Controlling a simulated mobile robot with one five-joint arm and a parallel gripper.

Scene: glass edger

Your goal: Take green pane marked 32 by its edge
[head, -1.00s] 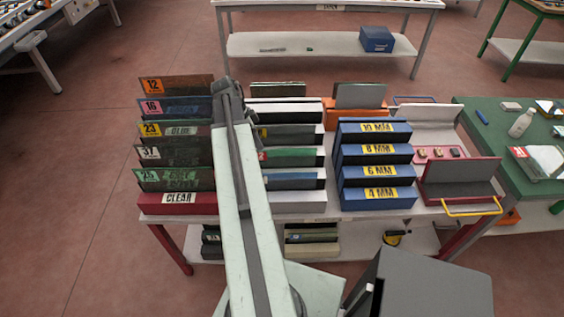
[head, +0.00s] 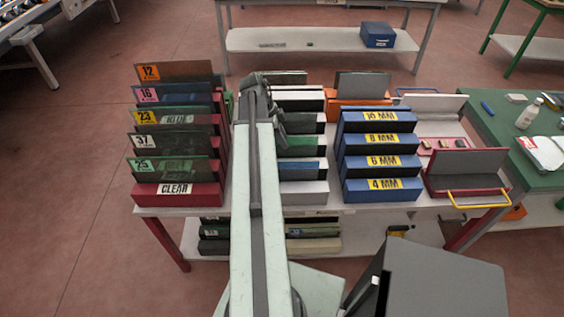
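A green pane (head: 300,142) stands in the middle rack, behind a blue pane (head: 303,168) and in front of a dark pane (head: 306,118). My arm covers its left end, where a label would be, so I cannot read 32 on it now. My gripper (head: 281,130) is a dark shape at the far end of my arm, over the left part of the middle rack, close to the green pane in the picture. I cannot tell whether it touches any pane, and its fingers are too small and dark to read.
The left red rack (head: 203,193) holds several panes labelled 12, 16, 23, 37 and 25. Blue boxes (head: 383,190) marked in MM stand right of the middle rack. A red tray with a yellow handle (head: 470,197) is farther right. More panes lie on the lower shelf.

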